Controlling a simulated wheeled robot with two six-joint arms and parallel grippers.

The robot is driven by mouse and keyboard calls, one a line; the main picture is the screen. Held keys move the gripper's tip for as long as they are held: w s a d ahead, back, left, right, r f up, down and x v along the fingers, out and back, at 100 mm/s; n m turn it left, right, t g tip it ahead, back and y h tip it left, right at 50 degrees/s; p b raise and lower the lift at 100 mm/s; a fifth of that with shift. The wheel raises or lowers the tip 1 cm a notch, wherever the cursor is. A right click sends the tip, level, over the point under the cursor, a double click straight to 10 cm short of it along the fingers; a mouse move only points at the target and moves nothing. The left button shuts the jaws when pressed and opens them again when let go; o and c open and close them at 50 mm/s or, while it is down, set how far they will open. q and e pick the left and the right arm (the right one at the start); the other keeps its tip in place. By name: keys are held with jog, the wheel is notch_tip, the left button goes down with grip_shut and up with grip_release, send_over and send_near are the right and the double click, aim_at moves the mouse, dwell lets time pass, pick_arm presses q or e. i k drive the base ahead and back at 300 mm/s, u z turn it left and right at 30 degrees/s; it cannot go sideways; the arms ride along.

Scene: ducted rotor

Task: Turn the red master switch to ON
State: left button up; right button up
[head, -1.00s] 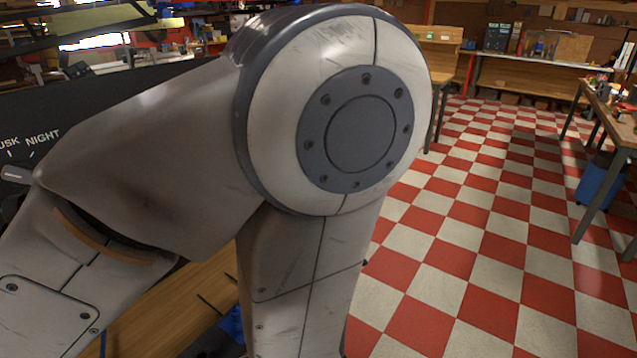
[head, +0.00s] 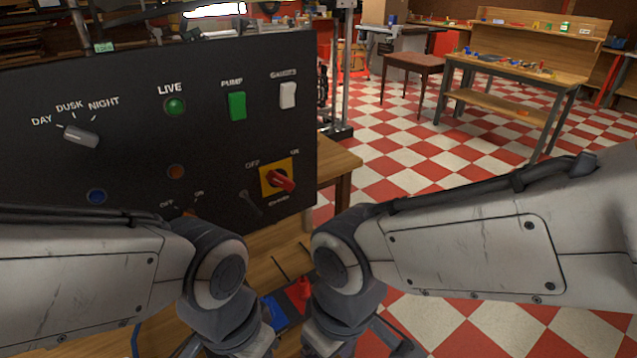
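A red rotary switch (head: 281,181) sits on a yellow plate (head: 266,169) at the lower right of the black control panel (head: 215,140). OFF is printed at the plate's upper left and what looks like ON at its upper right. The red handle lies slanted, from upper left to lower right; I cannot tell which mark it points to. The label below it is too small to read. My left and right arms come in from the sides, and their wrists bend down below the panel, apart from the switch. Their fingertips do not show.
The panel also bears a grey DAY/DUSK/NIGHT knob (head: 81,135), a green LIVE lamp (head: 175,106), a green PUMP rocker (head: 237,105) and a white GAUGES rocker (head: 288,95). Another OFF/ON control is mostly hidden by my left arm. Red and blue items lie on the wooden table (head: 340,160).

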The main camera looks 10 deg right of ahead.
aim_at(277, 178)
jog(key=z, duration=0.45)
jog(key=k, duration=1.1)
jog(key=z, duration=0.9)
jog(key=i, duration=0.9)
jog(key=u, duration=0.8)
jog(key=i, duration=0.4)
jog(key=u, duration=0.3)
